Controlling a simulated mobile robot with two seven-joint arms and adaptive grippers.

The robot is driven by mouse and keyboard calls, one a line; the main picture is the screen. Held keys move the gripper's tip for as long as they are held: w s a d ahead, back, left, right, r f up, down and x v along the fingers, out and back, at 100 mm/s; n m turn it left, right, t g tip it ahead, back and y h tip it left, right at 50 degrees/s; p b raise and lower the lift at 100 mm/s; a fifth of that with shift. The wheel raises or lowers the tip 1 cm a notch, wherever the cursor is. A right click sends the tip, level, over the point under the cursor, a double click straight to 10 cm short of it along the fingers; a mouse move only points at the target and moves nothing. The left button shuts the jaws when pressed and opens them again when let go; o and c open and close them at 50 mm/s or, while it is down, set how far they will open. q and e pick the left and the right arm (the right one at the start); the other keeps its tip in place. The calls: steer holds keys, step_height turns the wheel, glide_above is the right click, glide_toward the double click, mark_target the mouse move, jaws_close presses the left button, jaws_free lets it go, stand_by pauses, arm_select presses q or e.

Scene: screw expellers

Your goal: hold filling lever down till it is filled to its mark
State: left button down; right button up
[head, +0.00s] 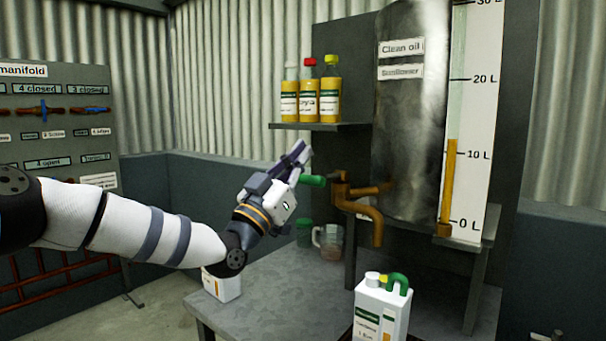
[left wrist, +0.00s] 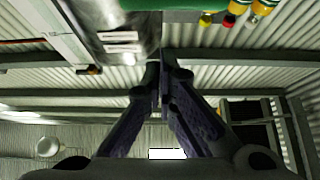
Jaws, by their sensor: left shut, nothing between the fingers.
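The filling lever (head: 313,181) has a green grip and sticks out to the left of the brown tap (head: 342,190), roughly level. The tap's spout (head: 375,228) points down. My left gripper (head: 300,150) is shut and empty, with its fingertips up beside the lever's grip; I cannot tell whether they touch. In the left wrist view its fingers (left wrist: 163,85) meet with nothing between them. A white canister (head: 372,312) with a green handle stands low at the front, below the spout in the picture; its fill level and mark cannot be made out. My right gripper is out of view.
The clean oil tank (head: 410,140) has a gauge (head: 450,185) reading a little above 10 L. Three oil bottles (head: 310,98) stand on a shelf. A glass jug (head: 328,240), a green-lidded jar (head: 304,233) and another white container (head: 222,284) stand on the grey table (head: 270,290).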

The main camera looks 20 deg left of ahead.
arm_select(q)
steer(key=shift+w+f, duration=0.2)
steer(key=shift+f, duration=0.55)
steer(key=shift+w+f, duration=0.15)
steer(key=shift+f, duration=0.55)
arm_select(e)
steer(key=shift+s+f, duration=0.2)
arm_select(q)
steer(key=shift+f, duration=0.1)
